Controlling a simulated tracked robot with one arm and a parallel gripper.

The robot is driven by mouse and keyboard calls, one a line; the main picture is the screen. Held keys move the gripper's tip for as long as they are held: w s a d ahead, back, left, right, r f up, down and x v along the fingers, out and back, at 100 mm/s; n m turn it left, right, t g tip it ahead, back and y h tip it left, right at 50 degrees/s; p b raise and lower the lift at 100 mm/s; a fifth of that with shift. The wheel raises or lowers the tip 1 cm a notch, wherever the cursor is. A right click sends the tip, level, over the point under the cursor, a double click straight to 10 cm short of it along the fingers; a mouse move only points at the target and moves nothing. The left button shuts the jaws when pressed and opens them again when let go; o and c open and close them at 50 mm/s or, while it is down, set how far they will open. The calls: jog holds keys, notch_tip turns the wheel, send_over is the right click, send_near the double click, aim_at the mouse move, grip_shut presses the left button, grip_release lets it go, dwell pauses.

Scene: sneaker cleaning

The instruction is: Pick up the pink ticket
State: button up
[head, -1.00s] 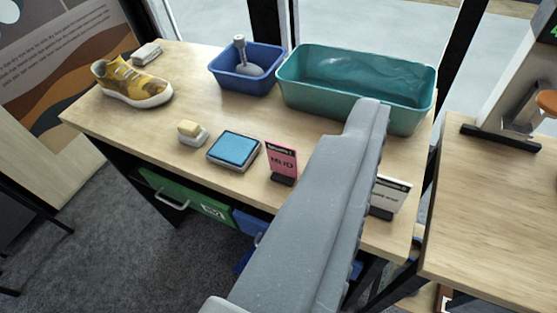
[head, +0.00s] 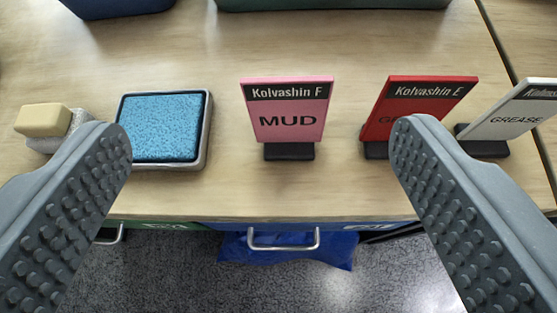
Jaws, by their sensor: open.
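The pink ticket (head: 287,108) stands upright in a small black base (head: 289,151) near the table's front edge. It reads "Kolvashin F" and "MUD". My gripper (head: 262,135) is open, with one ridged finger at the left and one at the right of the picture. The ticket lies between the two fingers in the picture, farther off, and neither finger touches it. The gap between the fingers is empty.
A red ticket (head: 412,100) and a white ticket (head: 510,112) stand to the right, the red one partly behind my right finger. A blue pad (head: 160,127) and a yellow block (head: 43,118) are at the left. Blue and teal tubs stand behind. Drawer handles (head: 284,246) show below the table edge.

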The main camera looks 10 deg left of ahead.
aim_at(287, 84)
jog(key=shift+h, duration=0.5)
jog(key=shift+s+d+f+p+x, duration=0.1)
jog(key=shift+s+f+p+x, duration=0.25)
jog(key=shift+x, duration=1.95)
jog(key=shift+d+f+p+x, duration=0.1)
jog(key=shift+f+p+x, duration=0.35)
jog(key=shift+x, duration=1.85)
jog(key=shift+s+d+f+p+x, duration=0.15)
jog(key=shift+p+x, duration=0.45)
jog(key=shift+x, duration=1.7)
jog(key=c, duration=1.3)
jog(key=shift+r, duration=0.1)
